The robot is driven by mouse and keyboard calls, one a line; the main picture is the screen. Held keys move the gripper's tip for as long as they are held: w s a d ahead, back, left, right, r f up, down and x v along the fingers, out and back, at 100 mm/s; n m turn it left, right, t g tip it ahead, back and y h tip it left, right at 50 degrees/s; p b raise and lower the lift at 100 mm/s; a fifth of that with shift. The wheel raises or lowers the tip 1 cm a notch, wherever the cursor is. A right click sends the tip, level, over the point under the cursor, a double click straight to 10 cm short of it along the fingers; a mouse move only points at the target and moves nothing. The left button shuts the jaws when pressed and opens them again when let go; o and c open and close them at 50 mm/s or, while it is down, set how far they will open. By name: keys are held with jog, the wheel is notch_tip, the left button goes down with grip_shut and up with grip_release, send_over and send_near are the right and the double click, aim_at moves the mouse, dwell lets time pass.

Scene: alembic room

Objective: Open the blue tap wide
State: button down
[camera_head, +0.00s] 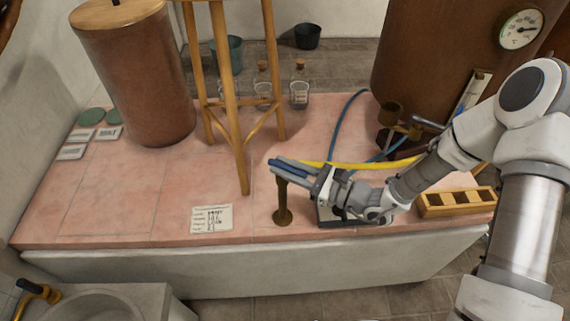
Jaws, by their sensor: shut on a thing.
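The blue tap is a brass post (282,208) on a round foot, near the front of the pink tiled top, with a dark blue lever (276,163) at its upper end. My gripper (292,168) reaches in from the right and is shut on the blue lever. The lever points left in line with the fingers. The fingers hide part of the lever and the tap's head, so its exact turn is hard to tell.
A yellow hose (345,165) and a blue hose (340,120) run behind my gripper. A wooden tripod stand (229,100) is left of the tap. A paper card (212,218) lies near it. A wooden rack (456,203) sits right. Another tap (42,293) is at lower left.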

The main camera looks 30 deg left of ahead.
jog(key=m+t, duration=0.1)
jog(key=t, duration=0.1)
jog(key=m+t+p, duration=0.1)
jog(key=t, duration=0.1)
jog(key=m+t+h, duration=0.1)
jog(key=shift+s+m+t, duration=0.3)
jog(key=shift+m+t, duration=0.1)
jog(key=m+t+h+p, duration=0.2)
jog(key=t, duration=0.1)
jog(key=shift+a+r+m+t+p, duration=0.1)
jog(key=shift+m+t+p, duration=0.2)
jog(key=m+t+h+p, duration=0.2)
jog(key=t+p, duration=0.1)
jog(key=shift+m, duration=0.3)
jog(key=shift+m+t+h+p, duration=0.5)
jog(key=shift+t+h+p, duration=0.1)
jog(key=shift+h, duration=0.2)
jog(key=shift+f+h, duration=0.2)
jog(key=shift+h, duration=0.1)
jog(key=c, duration=0.8)
grip_release()
jog(key=shift+o, duration=0.2)
jog(key=shift+r, duration=0.1)
